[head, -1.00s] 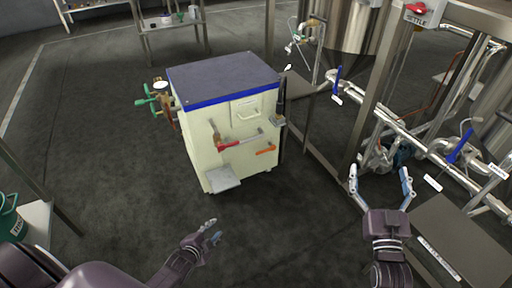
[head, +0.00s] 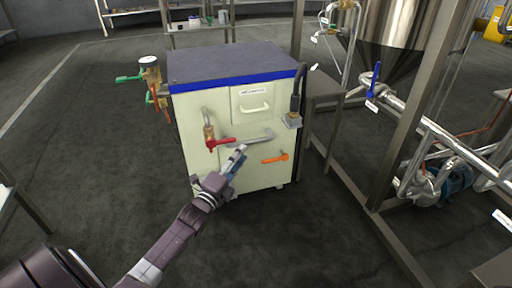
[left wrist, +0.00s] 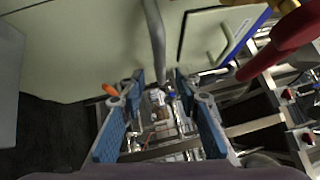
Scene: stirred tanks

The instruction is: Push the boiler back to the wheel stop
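The boiler (head: 200,120) is a cream cabinet with a grey top and blue rim, standing upright on small casters on the dark floor. Its front has a grey bar handle (head: 246,137), a red-handled valve (head: 220,142) and an orange lever (head: 275,158). My left gripper (head: 238,158) is in front of the boiler's face, just below the grey bar. In the left wrist view the gripper (left wrist: 160,100) is open, and the grey bar (left wrist: 155,40) reaches between its fingertips; I cannot tell whether they touch. My right gripper is out of view. I cannot make out the wheel stop.
A steel frame (head: 405,125) with tanks, pipes and a pump (head: 445,185) stands close on the right. A low steel table (head: 322,88) is beside the boiler's right side. A shelf (head: 196,26) stands behind.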

